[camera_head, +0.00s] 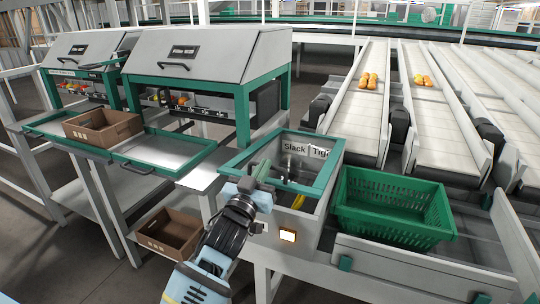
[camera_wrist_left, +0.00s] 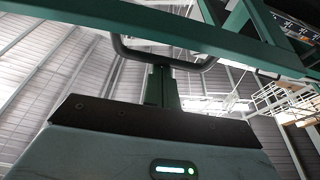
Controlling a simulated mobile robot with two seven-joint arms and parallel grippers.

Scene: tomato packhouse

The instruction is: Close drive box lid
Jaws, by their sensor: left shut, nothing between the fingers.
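The drive box (camera_head: 312,228) is a grey box with a lit yellow button on its front, left of the green crate. Its lid (camera_head: 331,170) shows as a green frame above it, and "Slack" and "Tight" labels show through the frame. My left gripper (camera_head: 264,170) is at the frame's near left side, shut and empty. In the left wrist view the green lid frame (camera_wrist_left: 215,30) crosses overhead with a dark bar handle (camera_wrist_left: 125,46) on it. The fingers (camera_wrist_left: 162,85) point up at this handle; I cannot tell whether they touch it. The lid's exact tilt is unclear.
A green crate (camera_head: 395,212) stands close right of the box. Pale conveyor lanes (camera_head: 359,120) with a few tomatoes run behind it. Grey hooded stations (camera_head: 205,55) with green frames and a brown carton (camera_head: 103,128) stand at left. Another carton (camera_head: 170,233) sits lower.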

